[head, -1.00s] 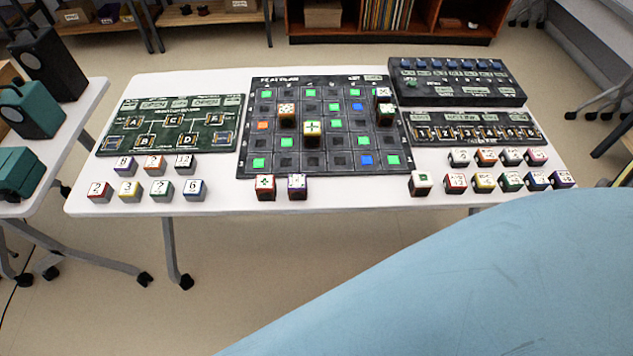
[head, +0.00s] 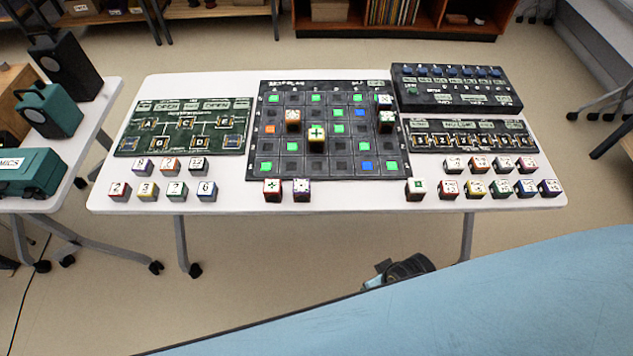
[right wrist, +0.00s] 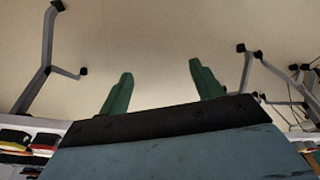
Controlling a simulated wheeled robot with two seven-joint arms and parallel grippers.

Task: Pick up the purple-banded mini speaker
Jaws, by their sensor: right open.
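No thing is plainly recognisable as a mini speaker; several small cubes with coloured bands stand on the white table. A purple-banded cube (head: 302,190) with a white marked top stands at the front edge of the dark grid board, just right of a red-banded cube (head: 272,190). Other purplish cubes stand at the left (head: 143,168) and far right (head: 550,188). My right gripper (right wrist: 158,70) shows in the right wrist view with two green fingers wide apart, nothing between them, pointing over bare floor. My left gripper is in neither view.
The white table (head: 235,205) bears the grid board (head: 252,150), a green board (head: 130,143) and dark panels (head: 455,90). A side table at the left holds a black speaker (head: 68,68) and teal cases (head: 50,110).

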